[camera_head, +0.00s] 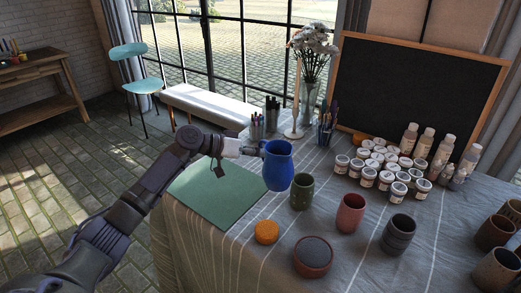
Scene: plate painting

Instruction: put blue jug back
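The blue jug (278,167) is upright at the middle of the head view, beside the far right part of the green mat (215,195). My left gripper (258,149) reaches it from the left, at its upper left side. The fingers are small and partly hidden by the jug, and the jug appears raised above the table. It looks held at the handle side. My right gripper does not show.
A green cup (302,192), a pink cup (350,213) and a dark cup (397,234) stand to the right. An orange sponge (266,232) and a round bowl (313,256) lie in front. Paint jars (368,177), pencil holders (325,134) and a blackboard (415,85) are behind. The mat is clear.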

